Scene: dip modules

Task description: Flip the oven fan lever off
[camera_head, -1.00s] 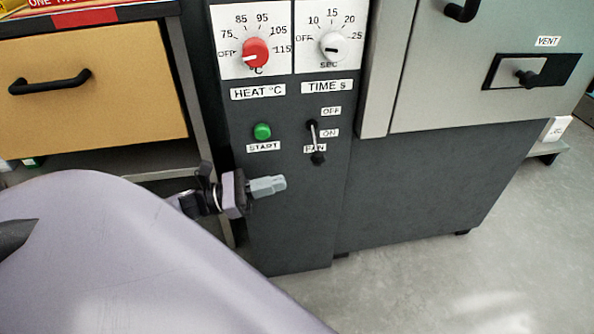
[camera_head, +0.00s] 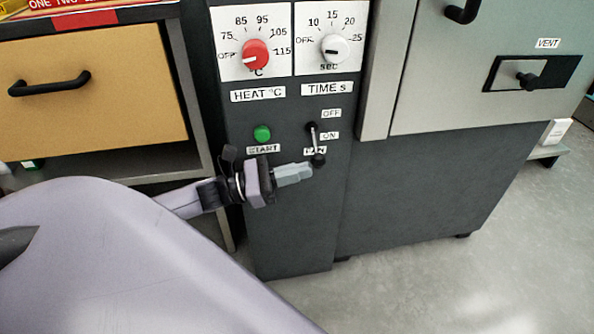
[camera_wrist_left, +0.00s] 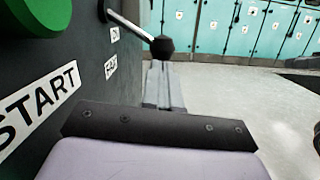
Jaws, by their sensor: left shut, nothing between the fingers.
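The fan lever (camera_head: 315,143) is on the dark oven control panel, between the OFF label above and the ON and FAN labels below. It points down, and its black knob (camera_head: 318,160) is at the lower end. My left gripper (camera_head: 308,173) is shut and empty, with its grey fingertips just below and left of the knob. In the left wrist view the shut fingers (camera_wrist_left: 163,90) reach out just below the black knob (camera_wrist_left: 162,47). I cannot tell whether they touch it. My right gripper is not in view.
The green START button (camera_head: 262,133) sits close above my left gripper. The red heat knob (camera_head: 256,54) and white time knob (camera_head: 334,48) are higher up. A drawer cabinet (camera_head: 100,90) stands at left, and the vent handle (camera_head: 530,79) is at right. The floor at right is clear.

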